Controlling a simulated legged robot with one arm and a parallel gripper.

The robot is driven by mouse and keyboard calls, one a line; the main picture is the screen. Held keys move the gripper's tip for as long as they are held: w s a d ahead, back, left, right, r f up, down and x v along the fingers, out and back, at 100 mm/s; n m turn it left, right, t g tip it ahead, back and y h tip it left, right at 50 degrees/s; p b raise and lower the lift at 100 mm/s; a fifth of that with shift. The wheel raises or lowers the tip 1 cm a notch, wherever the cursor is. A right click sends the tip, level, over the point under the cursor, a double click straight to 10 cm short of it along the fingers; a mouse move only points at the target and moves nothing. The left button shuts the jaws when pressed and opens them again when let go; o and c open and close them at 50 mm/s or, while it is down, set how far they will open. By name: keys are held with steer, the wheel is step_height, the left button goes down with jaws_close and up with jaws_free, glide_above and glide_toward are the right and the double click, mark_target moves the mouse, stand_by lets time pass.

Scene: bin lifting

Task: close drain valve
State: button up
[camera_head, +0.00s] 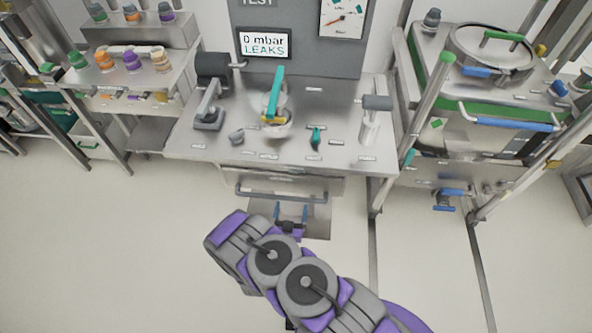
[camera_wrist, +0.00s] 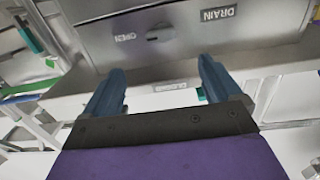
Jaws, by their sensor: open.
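In the wrist view a small grey knob (camera_wrist: 160,33) sits on a metal panel, between a label reading OPEN (camera_wrist: 125,37) and a label reading DRAIN (camera_wrist: 217,14). The knob's long side lies roughly along the line toward OPEN. My gripper (camera_wrist: 160,88) is open and empty, its two blue fingers apart and below the knob in the picture, not touching it. A small blurred label (camera_wrist: 170,87) shows between the fingers. In the head view my gripper (camera_head: 291,213) is in front of the metal bench (camera_head: 345,155), below its front edge. I cannot make out the drain knob there.
A bar handle (camera_head: 290,195) runs along the bench front near my gripper. On the bench top are a teal lever (camera_head: 276,92), a small teal valve (camera_head: 316,136) and a grey knob (camera_head: 237,137). A display (camera_head: 264,44) reads "0 mbar LEAKS". Floor in front is clear.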

mark_target(296, 173)
steer(key=w+b, duration=0.1)
steer(key=w, duration=0.4)
steer(key=w+b, duration=0.2)
steer(key=w, duration=0.4)
steer(key=w+b, duration=0.1)
steer(key=w, duration=0.5)
steer(key=shift+d, duration=0.35)
steer(key=c, duration=1)
